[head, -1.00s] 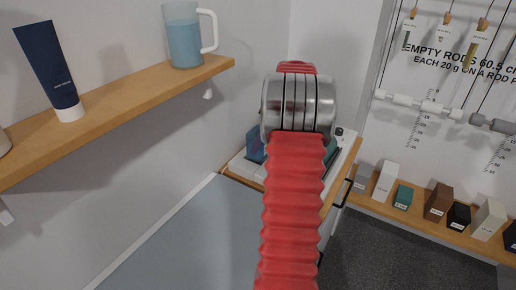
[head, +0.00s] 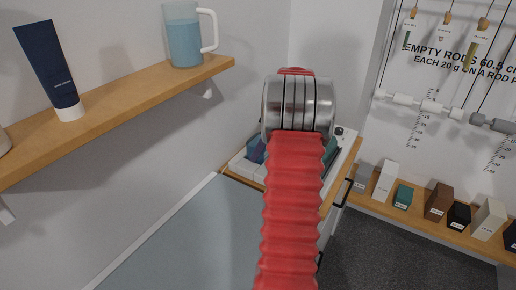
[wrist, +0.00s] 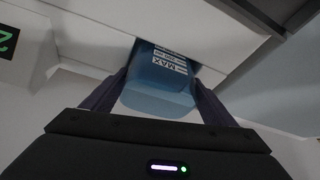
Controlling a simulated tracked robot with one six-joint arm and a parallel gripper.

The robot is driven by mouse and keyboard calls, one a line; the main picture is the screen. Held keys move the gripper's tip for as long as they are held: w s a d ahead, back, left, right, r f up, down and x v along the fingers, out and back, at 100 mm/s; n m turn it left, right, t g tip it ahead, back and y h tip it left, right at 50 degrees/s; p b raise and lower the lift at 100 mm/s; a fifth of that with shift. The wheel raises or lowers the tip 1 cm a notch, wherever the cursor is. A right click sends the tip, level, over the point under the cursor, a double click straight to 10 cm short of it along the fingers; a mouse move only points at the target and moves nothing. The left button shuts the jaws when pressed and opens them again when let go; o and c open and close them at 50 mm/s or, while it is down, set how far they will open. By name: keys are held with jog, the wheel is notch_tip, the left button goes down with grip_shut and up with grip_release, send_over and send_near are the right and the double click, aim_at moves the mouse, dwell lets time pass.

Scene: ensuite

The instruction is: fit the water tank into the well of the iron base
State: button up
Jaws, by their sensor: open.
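The water tank (wrist: 160,88) is a translucent blue block with MAX lettering, in the middle of the wrist view. My gripper (wrist: 160,80) is open, with one dark finger on each side of the tank. I cannot tell whether the fingers touch it. The tank's far end meets white surfaces (wrist: 100,35) that may be the iron base; how deep it sits there cannot be told. In the head view my arm hides the gripper and most of the white and teal things (head: 245,168) on the wooden-edged stand.
A wooden shelf (head: 130,98) on the left wall carries a jug of blue liquid (head: 184,40) and a navy tube (head: 50,65). Small boxes (head: 437,202) line a low ledge at right. Floor (head: 375,250) in front of it is clear.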

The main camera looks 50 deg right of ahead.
jog(key=v, duration=1.2)
jog(key=shift+r, duration=0.1)
dwell(0.5)
